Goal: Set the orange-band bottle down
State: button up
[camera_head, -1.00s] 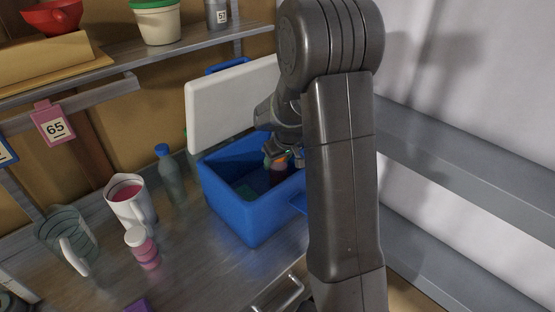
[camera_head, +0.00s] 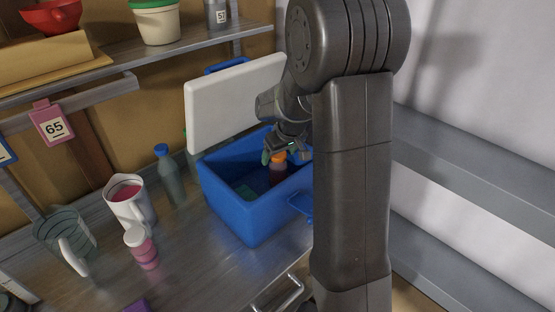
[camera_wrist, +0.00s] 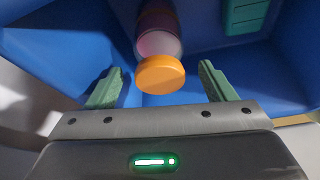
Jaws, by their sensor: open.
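The orange-band bottle (camera_head: 278,171) stands inside the blue cooler box (camera_head: 240,222), near its right end, in the head view. My gripper (camera_head: 287,153) is at the bottle's top, just over the box. In the wrist view my gripper (camera_wrist: 163,90) has its two green fingers spread wide, one on each side of the cap, with gaps between. The bottle's base is hidden in the head view by the box's front wall.
The box's white lid (camera_head: 232,100) stands open behind it. A green block (camera_wrist: 245,15) lies in the box. Left of the box are a blue-capped bottle (camera_head: 170,178), a white jug (camera_head: 130,207), a pink-and-white jar (camera_head: 142,248) and a dark mug (camera_head: 66,240).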

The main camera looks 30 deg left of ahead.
jog(key=v, duration=0.8)
jog(key=shift+s+r, duration=0.1)
